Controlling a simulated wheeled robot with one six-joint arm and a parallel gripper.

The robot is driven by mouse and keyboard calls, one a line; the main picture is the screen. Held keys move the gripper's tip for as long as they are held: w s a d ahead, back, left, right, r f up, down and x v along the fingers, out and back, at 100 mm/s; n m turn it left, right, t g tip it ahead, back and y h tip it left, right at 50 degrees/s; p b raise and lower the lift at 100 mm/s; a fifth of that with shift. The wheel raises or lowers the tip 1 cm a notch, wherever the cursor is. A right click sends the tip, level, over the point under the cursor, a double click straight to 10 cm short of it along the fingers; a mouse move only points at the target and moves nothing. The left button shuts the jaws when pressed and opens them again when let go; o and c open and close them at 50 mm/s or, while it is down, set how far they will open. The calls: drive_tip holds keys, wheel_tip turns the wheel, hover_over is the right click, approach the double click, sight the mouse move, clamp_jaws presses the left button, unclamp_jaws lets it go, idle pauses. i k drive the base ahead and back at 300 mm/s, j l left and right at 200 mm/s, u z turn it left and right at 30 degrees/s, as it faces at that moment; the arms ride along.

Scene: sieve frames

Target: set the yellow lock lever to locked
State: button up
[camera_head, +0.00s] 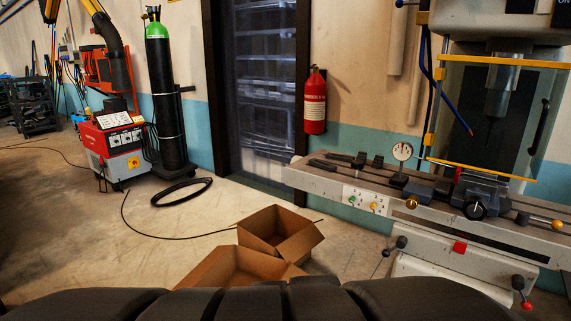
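The milling machine's table (315,180) stands at the right of the head view. Several yellow parts show along its front. A lever with a yellow ball end (557,224) sticks out at the far right. A small yellow switch (374,206) sits on a white plate, beside a green switch (352,201). A round yellow-orange knob (412,202) is just right of the plate. I cannot tell for sure which one is the lock lever, nor its setting. My gripper is not in view.
Two open cardboard boxes, a rear one (262,239) and a nearer one (225,270), lie on the floor left of the machine. A red-tipped handle (524,296) juts out low right. A welder (115,150) and gas cylinder (165,95) stand left. The left floor is mostly clear.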

sight(522, 218)
drive_tip(key=z, duration=1.9)
